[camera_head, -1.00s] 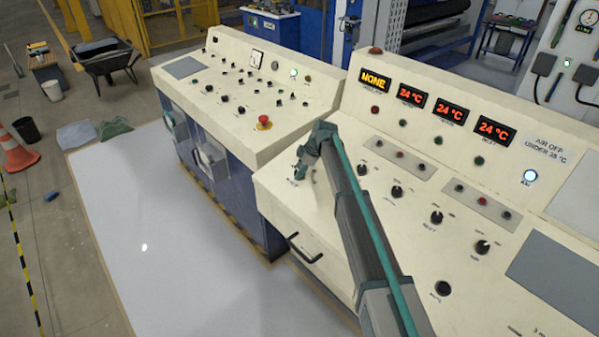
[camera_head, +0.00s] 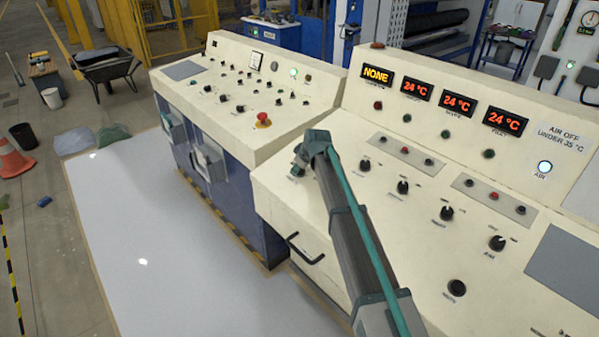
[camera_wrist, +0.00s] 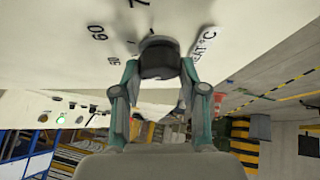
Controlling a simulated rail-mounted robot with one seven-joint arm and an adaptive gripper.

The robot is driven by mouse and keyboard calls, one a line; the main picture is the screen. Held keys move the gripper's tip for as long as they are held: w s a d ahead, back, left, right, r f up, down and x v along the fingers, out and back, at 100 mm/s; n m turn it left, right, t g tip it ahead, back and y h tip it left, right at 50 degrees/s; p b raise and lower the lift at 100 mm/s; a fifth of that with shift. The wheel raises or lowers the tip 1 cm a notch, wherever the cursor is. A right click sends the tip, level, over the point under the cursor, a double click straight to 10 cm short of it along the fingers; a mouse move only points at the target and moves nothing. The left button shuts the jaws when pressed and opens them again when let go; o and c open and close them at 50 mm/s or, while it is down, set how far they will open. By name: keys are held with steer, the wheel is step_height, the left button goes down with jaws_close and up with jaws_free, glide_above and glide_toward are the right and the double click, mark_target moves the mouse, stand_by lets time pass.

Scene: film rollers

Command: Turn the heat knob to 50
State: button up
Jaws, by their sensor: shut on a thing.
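The dark round heat knob (camera_wrist: 160,58) shows in the wrist view on the cream panel. Parts of its printed scale, a 60 and a 7, and the end of a "HEAT °C" label are around it. My gripper (camera_wrist: 159,70) has one finger on each side of the knob and is closed on it. The knob's pointer is not clear to me. In the head view my gripper (camera_head: 298,164) is at the left end of the right console's (camera_head: 283,190) sloping panel, and my arm hides most of the knob.
Other black knobs, such as one (camera_head: 365,164) and another (camera_head: 403,187), stand right of my arm. Displays read NONE (camera_head: 378,75) and 24 °C (camera_head: 416,89). The left console (camera_head: 235,70) has a red button (camera_head: 263,120). A drawer handle (camera_head: 305,248) juts from the front.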

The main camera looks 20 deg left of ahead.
steer(key=shift+m+t, duration=0.3)
steer(key=shift+m, duration=0.2)
steer(key=o, duration=1.1)
steer(key=shift+o, duration=0.2)
steer(key=shift+s+r, duration=0.1)
steer(key=v, duration=1.1)
steer(key=shift+s+r, duration=0.15)
steer(key=shift+r, duration=0.25)
